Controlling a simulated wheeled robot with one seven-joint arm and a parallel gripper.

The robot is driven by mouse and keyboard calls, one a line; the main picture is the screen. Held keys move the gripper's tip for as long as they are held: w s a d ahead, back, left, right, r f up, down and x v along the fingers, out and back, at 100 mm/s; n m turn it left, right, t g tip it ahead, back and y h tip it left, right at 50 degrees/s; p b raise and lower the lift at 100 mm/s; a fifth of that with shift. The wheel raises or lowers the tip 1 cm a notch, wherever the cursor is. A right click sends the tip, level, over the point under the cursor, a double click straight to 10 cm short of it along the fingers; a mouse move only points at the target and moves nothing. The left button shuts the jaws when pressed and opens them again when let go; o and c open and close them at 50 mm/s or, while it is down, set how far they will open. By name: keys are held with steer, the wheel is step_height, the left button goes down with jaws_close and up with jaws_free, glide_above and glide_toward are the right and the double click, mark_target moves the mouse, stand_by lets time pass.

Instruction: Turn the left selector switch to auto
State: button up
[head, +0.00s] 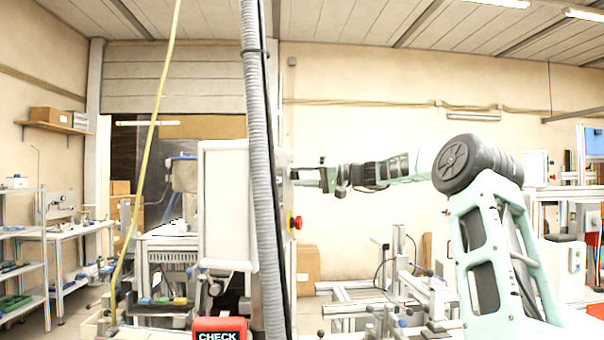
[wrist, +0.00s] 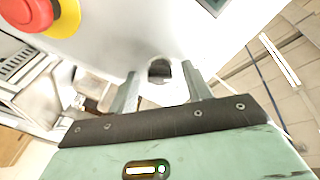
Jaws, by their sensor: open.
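A dark round knob (wrist: 159,69), likely a selector switch, shows in the wrist view on a pale control box (wrist: 120,35). Its pointer and labels cannot be read. My gripper (wrist: 160,80) is open, with one finger on either side of the knob; contact cannot be told. In the head view my gripper (head: 304,175) reaches left to the right side of the pale box (head: 226,200). The switch is not visible there, and whether a second switch exists cannot be seen.
A grey corrugated hose (head: 262,140) hangs in front of the box.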

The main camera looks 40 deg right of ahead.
steer(key=c, duration=1)
steer(key=shift+o, duration=0.2)
steer(key=shift+m, duration=6.9)
